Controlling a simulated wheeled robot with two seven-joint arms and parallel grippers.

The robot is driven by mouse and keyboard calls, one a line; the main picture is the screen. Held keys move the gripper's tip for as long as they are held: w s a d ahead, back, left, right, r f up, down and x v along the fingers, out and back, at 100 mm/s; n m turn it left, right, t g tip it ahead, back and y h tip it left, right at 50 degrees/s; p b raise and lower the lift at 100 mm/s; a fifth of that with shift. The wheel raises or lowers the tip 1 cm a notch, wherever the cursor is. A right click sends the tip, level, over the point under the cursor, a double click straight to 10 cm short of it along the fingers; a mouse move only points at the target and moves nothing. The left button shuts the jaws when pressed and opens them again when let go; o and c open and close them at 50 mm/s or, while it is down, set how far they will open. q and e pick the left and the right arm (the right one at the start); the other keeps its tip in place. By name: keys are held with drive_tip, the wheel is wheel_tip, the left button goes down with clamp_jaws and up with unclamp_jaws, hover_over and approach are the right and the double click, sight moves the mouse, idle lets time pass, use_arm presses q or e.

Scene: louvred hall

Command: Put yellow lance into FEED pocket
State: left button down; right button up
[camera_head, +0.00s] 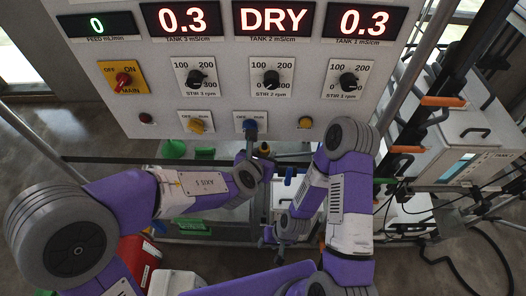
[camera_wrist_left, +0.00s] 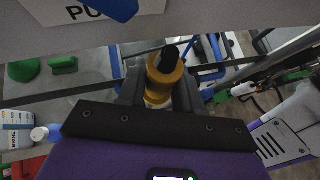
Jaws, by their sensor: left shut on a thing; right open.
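The yellow lance (camera_wrist_left: 166,82), a yellow collar with a black top, is gripped between the dark fingers of my left gripper (camera_wrist_left: 159,94) in the left wrist view. In the head view my left gripper (camera_head: 262,160) is below the panel's blue knob, and only a bit of the lance (camera_head: 264,147) shows there. The lower part of the lance is hidden. My right gripper (camera_head: 272,237) is lower in the head view, open and apart from the lance. I cannot make out which part is the FEED pocket.
The control panel (camera_head: 225,103) with displays and knobs fills the top; its lower edge is close above my left gripper. Green parts (camera_head: 174,149) sit below it at left. A red container (camera_head: 137,262) stands at lower left. A white unit (camera_head: 465,140) and cables stand at right.

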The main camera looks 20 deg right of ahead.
use_arm(q)
wheel_tip(320, 180, down, 6)
drive_tip(key=b, duration=0.4)
drive_tip(key=shift+w+b, duration=0.1)
drive_tip(key=shift+b, duration=0.25)
drive_tip(key=shift+a+f+b, duration=0.1)
drive_tip(key=shift+f+b, duration=0.5)
drive_tip(key=shift+b, duration=0.25)
drive_tip(key=shift+r, duration=0.15)
